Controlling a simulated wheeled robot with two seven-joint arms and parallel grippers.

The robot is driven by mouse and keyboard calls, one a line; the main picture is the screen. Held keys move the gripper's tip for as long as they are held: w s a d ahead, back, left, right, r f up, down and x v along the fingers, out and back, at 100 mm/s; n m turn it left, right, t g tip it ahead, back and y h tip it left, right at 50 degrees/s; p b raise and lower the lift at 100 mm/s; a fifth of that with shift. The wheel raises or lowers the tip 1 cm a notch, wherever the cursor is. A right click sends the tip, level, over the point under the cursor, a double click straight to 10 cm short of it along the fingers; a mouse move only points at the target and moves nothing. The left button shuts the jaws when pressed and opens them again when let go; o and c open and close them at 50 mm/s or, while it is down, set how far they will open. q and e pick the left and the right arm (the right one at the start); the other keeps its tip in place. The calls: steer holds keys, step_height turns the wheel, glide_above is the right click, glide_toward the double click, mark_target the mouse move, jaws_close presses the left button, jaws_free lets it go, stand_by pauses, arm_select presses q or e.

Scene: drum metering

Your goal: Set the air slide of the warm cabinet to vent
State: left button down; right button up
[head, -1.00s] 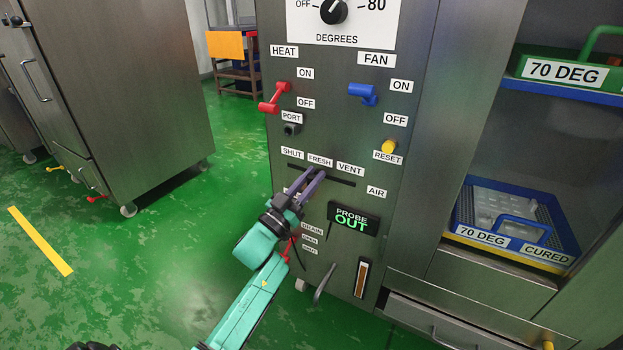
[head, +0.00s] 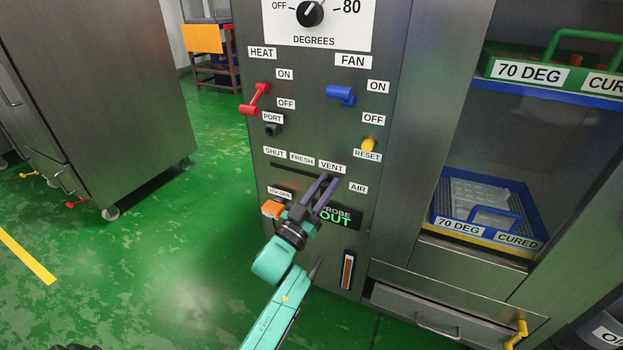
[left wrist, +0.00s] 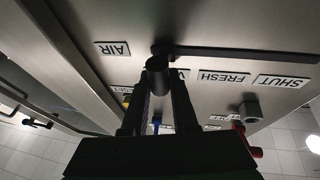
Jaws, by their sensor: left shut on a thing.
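The warm cabinet's front panel (head: 312,120) faces me. Its air slide slot (head: 290,171) runs under the labels SHUT, FRESH and VENT (head: 331,166), with the AIR label to its right. My left gripper (head: 327,179) is at the slot's right end, below VENT. In the left wrist view, which is upside down, it is shut on the dark round slide knob (left wrist: 158,64). The knob sits at the AIR end of the slot (left wrist: 240,55) and partly covers the VENT label. My right gripper is not in view.
The red HEAT lever (head: 255,99), blue FAN lever (head: 341,95) and yellow RESET button (head: 368,145) are above the slot. A lit "PROBE OUT" display (head: 340,215) and an orange piece (head: 272,209) are below. Shelves with trays (head: 485,215) stand at right.

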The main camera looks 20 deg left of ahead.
arm_select(q)
steer(key=shift+d+f, duration=0.15)
steer(key=shift+d, duration=0.05)
steer(key=c, duration=1.1)
jaws_free()
steer(key=o, duration=0.4)
steer(key=shift+s, duration=0.1)
steer(key=p+v, duration=0.2)
steer(key=v, duration=1.2)
steer(key=shift+s+f, duration=0.1)
steer(key=shift+s, duration=0.05)
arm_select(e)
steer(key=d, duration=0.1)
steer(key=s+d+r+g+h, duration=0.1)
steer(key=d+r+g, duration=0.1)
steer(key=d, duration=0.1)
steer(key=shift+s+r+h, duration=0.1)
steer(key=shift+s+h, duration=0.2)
arm_select(q)
steer(key=shift+a, duration=0.1)
